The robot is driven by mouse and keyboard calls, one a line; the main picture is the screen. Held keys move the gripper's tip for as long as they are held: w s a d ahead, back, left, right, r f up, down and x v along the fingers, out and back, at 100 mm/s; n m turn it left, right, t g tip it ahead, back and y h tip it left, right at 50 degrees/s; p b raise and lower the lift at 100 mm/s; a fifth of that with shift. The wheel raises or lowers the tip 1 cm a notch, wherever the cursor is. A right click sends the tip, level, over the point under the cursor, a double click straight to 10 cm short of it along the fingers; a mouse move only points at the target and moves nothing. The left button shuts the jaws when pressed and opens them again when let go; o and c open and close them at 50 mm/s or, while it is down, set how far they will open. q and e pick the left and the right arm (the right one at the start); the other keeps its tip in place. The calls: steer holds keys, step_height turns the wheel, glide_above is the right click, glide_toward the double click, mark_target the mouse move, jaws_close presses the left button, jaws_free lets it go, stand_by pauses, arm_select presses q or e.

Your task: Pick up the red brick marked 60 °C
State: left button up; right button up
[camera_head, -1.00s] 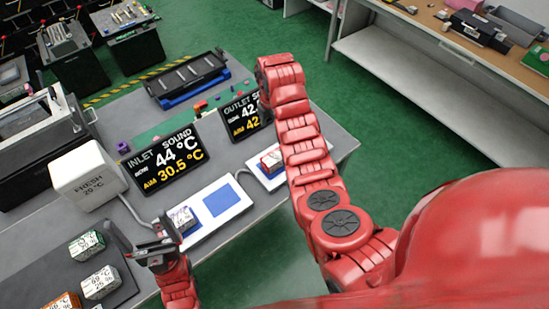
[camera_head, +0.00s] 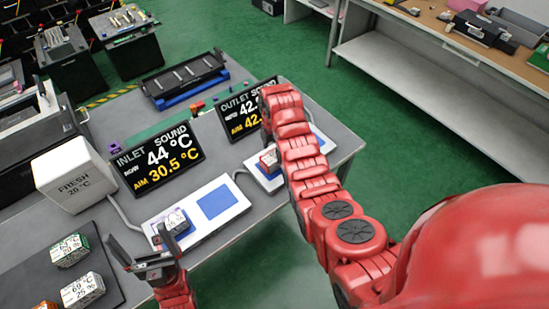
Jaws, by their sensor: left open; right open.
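A brick with a red side and a pale top (camera_head: 268,160) sits on the right white pad, below the outlet sign. My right arm partly covers it and its marking is too small to read. A pale brick with a purple-blue side (camera_head: 178,222) sits on the left white pad. My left gripper (camera_head: 140,258) is open and empty, just left of and below that brick, apart from it. My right arm reaches up over the right pad, and its gripper is hidden from view.
A dark tray (camera_head: 112,268) at lower left holds a green-sided brick (camera_head: 70,250), a white brick (camera_head: 82,290) and an orange one cut off by the frame. A white FRESH box (camera_head: 75,177) stands behind it. The inlet sign (camera_head: 160,160) reads 44 °C, aim 30.5 °C.

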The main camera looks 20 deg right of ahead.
mark_target(275, 154)
steer(key=shift+w+d+f+p, duration=0.15)
steer(key=shift+f+p, duration=0.45)
steer(key=shift+f, duration=1)
steer(key=shift+f+b, duration=0.25)
steer(key=shift+b, duration=0.15)
jaws_close()
